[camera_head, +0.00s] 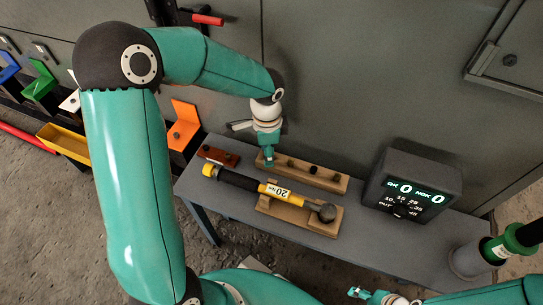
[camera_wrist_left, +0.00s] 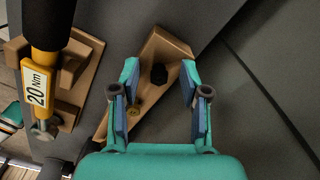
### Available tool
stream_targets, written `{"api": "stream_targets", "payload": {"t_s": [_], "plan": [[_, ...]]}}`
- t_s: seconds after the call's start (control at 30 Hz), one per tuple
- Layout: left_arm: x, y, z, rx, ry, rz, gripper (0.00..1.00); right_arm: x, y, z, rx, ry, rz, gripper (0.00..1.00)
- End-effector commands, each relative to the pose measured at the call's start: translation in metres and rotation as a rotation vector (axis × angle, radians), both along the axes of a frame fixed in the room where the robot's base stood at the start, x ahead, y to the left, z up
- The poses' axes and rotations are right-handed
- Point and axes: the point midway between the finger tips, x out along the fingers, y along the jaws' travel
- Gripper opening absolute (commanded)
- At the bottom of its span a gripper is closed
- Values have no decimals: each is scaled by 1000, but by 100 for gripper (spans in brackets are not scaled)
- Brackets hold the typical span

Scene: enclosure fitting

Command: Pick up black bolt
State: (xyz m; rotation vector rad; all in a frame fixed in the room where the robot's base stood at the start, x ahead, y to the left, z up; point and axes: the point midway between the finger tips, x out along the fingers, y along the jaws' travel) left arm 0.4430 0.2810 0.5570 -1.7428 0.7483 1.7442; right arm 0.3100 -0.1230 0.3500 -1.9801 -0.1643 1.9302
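A wooden block (camera_head: 328,182) on the grey bench holds several small dark bolts in a row. In the left wrist view, a black bolt (camera_wrist_left: 159,74) stands upright in the block (camera_wrist_left: 169,47) and shows in the gap between my left fingers. A brass-coloured bolt (camera_wrist_left: 133,110) sits nearer, beside the left-hand finger. My left gripper (camera_head: 267,160) hangs over the block's left end. In the wrist view, its two fingers (camera_wrist_left: 159,68) are apart with nothing held. My right gripper (camera_head: 359,293) shows small at the bottom, too small to read.
A torque wrench (camera_head: 238,180) marked 20 Nm lies on a wooden holder (camera_head: 292,217) in front of the block. A small red-brown block (camera_head: 218,156) is at the left. A display box (camera_head: 410,187) stands at the right, with bare bench (camera_head: 340,244) in front.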

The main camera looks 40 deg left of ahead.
Motion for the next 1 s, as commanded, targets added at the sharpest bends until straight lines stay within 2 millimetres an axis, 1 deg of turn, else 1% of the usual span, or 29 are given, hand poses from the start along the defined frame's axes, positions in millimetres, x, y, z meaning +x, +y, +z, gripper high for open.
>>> {"api": "stream_targets", "payload": {"t_s": [0.03,0.23,0.53,0.67,0.77,0.87,1.0], "plan": [[0,0,0,0,0,0,34,0,0,0,0,0,0,59],[0,0,0,0,0,0,0,0,0,0,0,0,0,59],[0,0,1,0,-1,0,0,0,0,0,0,0,0,59],[1,0,8,0,-3,0,0,0,0,3,0,0,0,59],[1,0,21,1,-4,1,0,0,0,9,0,0,0,59],[1,0,40,1,-5,-1,0,0,0,16,0,0,0,59],[2,0,76,1,-6,0,0,0,0,29,0,0,0,59]]}}
